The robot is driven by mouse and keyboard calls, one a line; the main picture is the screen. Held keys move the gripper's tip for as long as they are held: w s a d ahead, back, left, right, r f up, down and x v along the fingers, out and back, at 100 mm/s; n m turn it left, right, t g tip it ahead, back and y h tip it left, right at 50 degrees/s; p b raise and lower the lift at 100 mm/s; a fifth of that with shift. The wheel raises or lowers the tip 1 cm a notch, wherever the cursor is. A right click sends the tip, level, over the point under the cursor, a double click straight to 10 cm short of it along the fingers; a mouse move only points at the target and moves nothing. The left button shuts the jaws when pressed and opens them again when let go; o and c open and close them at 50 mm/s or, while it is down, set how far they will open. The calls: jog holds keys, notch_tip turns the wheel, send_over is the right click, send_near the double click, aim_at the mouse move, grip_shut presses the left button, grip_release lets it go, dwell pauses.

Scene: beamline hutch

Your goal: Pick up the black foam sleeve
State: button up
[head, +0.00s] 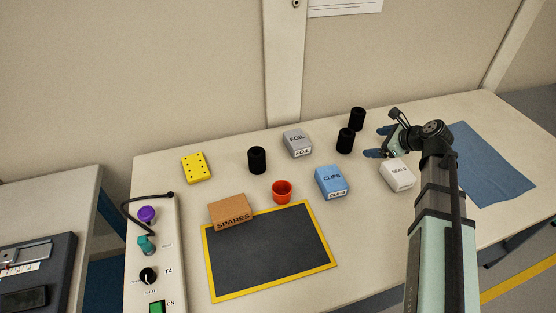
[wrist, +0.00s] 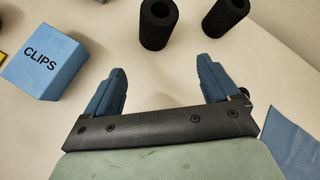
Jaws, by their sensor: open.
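Three black foam sleeves stand upright on the table in the head view: one left of centre (head: 257,160), one right of centre (head: 346,140), and one just behind that (head: 357,118). The wrist view shows two hollow sleeves, a nearer one (wrist: 156,27) and one to its right (wrist: 225,18). My gripper (head: 377,141) is right of the right-hand pair in the head view. Its blue fingers are spread with nothing between them. In the wrist view the nearer sleeve is ahead of the gap between the fingertips (wrist: 160,67), apart from them.
A blue CLIPS box (head: 330,181) and white SEALS box (head: 398,174) are near my gripper.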

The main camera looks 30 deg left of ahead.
jog(key=s+a+n+g+y, duration=0.1)
jog(key=s+a+g+y, duration=0.2)
jog(key=s+a, duration=0.8)
jog(key=g+y, duration=0.2)
jog(key=g, duration=0.1)
send_near(257, 155)
jog(key=shift+n, duration=0.3)
jog(key=a, duration=0.1)
jog(key=a+f, duration=0.1)
jog(key=a, duration=0.1)
jog(key=a+f, duration=0.1)
jog(key=a, duration=0.1)
jog(key=shift+w+a+f, duration=0.15)
jog(key=shift+w+f, duration=0.05)
jog(key=shift+w, duration=0.2)
jog(key=shift+f+x, duration=0.15)
jog(key=shift+x, duration=1.2)
jog(key=shift+f+x, duration=0.15)
jog(key=shift+x, duration=1.15)
jog(key=shift+s, duration=0.1)
jog(key=shift+c, duration=0.5)
jog(key=c, duration=0.9)
